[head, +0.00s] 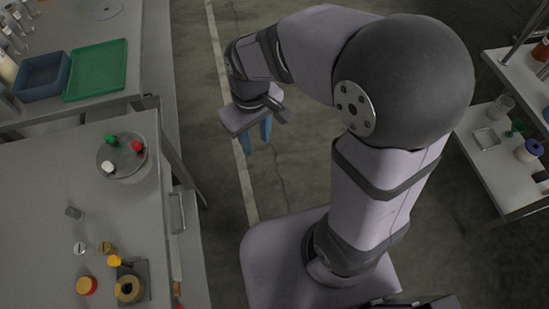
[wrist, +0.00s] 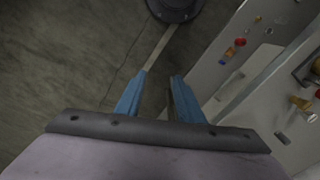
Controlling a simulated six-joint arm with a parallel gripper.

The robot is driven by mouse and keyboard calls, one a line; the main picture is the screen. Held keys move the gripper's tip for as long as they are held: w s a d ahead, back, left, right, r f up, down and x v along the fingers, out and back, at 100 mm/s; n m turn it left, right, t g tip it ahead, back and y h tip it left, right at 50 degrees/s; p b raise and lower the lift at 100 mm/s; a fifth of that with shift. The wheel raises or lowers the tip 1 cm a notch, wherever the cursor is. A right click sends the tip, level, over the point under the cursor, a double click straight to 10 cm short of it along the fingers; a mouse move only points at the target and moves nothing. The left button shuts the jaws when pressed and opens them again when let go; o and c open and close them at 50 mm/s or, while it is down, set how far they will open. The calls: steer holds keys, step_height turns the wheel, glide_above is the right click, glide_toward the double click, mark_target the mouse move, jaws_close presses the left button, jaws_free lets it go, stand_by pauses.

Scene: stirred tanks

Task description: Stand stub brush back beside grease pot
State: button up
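My gripper (head: 256,139) hangs over the floor to the right of the grey bench, away from everything on it. Its two blue fingers stand apart with nothing between them, as the wrist view (wrist: 158,88) also shows. A small round red-and-yellow pot (head: 86,285) stands near the bench's front; it may be the grease pot, but I cannot tell for sure. A small dark block (head: 74,212) lies farther back, alone. I cannot make out the stub brush with certainty in either view.
The bench (head: 40,185) also bears a round plate (head: 121,170) with green, red and white knobs, a yellow piece (head: 115,261) and a brass ring (head: 128,289) on a dark plate. A green tray (head: 97,69) lies behind. Small coloured things (wrist: 235,47) lie lower down. Shelves stand right.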

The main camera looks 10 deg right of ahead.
steer(key=s+d+f+m, duration=0.2)
steer(key=s+d+m, duration=0.3)
steer(key=s+d, duration=0.2)
steer(key=shift+d+f, duration=0.4)
steer(key=shift+d, duration=0.65)
steer(key=shift+s+f, duration=0.1)
steer(key=shift+f, duration=0.05)
stand_by(0.3)
